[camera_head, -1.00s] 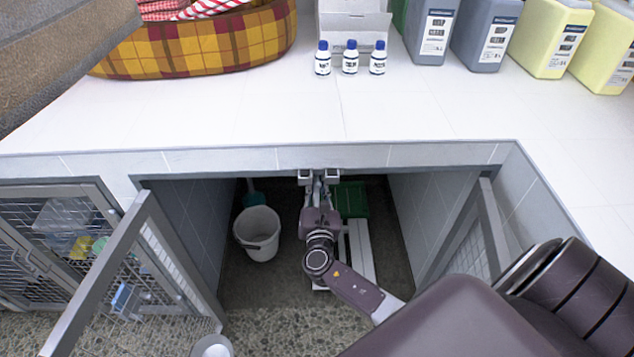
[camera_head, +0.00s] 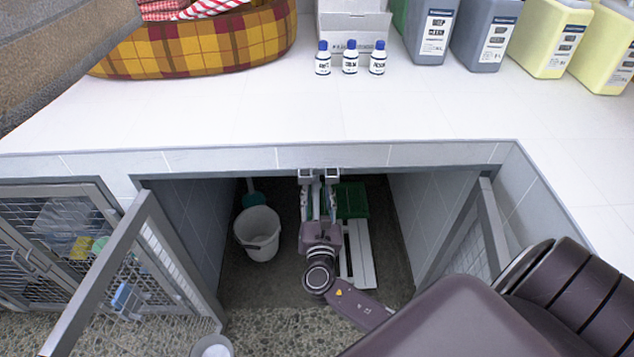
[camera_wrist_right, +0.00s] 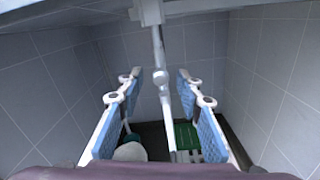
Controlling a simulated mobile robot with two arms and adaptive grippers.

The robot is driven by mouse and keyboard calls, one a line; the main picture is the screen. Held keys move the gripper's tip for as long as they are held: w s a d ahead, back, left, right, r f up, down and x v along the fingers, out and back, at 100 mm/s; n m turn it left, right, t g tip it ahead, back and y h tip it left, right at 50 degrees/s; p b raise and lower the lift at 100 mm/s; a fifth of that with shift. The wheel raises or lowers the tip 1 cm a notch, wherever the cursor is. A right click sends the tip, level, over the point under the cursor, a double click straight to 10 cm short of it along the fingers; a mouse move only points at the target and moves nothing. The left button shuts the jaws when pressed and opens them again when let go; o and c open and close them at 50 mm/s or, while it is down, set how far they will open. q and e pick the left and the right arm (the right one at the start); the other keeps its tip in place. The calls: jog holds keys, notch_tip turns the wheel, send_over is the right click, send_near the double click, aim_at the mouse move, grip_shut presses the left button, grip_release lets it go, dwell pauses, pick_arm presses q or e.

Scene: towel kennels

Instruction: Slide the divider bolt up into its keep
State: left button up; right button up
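The divider bolt (camera_wrist_right: 159,52) is a thin grey upright rod with a pale round knob (camera_wrist_right: 161,77) in the right wrist view. A grey block, apparently the keep (camera_wrist_right: 150,12), is above it under the counter edge. I cannot tell whether the rod's top is inside it. My right gripper (camera_wrist_right: 160,82) is open, its blue-padded fingers apart on either side of the rod, with the knob between them and no contact visible. In the head view my right gripper (camera_head: 318,188) reaches into the kennel opening just below the counter's front edge, hiding the bolt. My left gripper is not in view.
A white bucket (camera_head: 258,236) and a green crate (camera_head: 351,199) are inside the opening. Open mesh doors stand at its left (camera_head: 160,260) and right (camera_head: 480,235). The white counter (camera_head: 250,115) above holds small bottles, jugs and a plaid basket (camera_head: 205,47).

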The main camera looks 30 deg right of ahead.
jog(key=v, duration=0.7)
jog(key=shift+s+a, duration=0.2)
jog(key=shift+s, duration=0.1)
jog(key=s+f+m+g+y, duration=0.25)
jog(key=s+f, duration=0.25)
jog(key=f, duration=0.6)
jog(key=s+a+f+m+g+y, duration=0.1)
jog(key=s+f+m+g, duration=0.3)
jog(key=f, duration=0.7)
jog(key=s+f+m+g+y, duration=0.25)
jog(key=s+f, duration=0.45)
jog(key=f, duration=0.4)
jog(key=s+a+f+m+g+y, duration=0.1)
jog(key=s+f+m, duration=0.3)
jog(key=s, duration=0.4)
jog(key=s+a+f+m+g+y, duration=0.1)
jog(key=s+a+f+m+g, duration=0.1)
jog(key=s+f+m, duration=0.3)
jog(key=s+a+f+m+g+y, duration=0.1)
jog(key=s+m, duration=0.5)
jog(key=s, duration=0.6)
notch_tip(320, 180, down, 4)
jog(key=shift+s+a+r+m+g, duration=0.35)
jog(key=shift+a+g, duration=0.35)
jog(key=shift+a, duration=0.5)
jog(key=shift+w+f, duration=0.15)
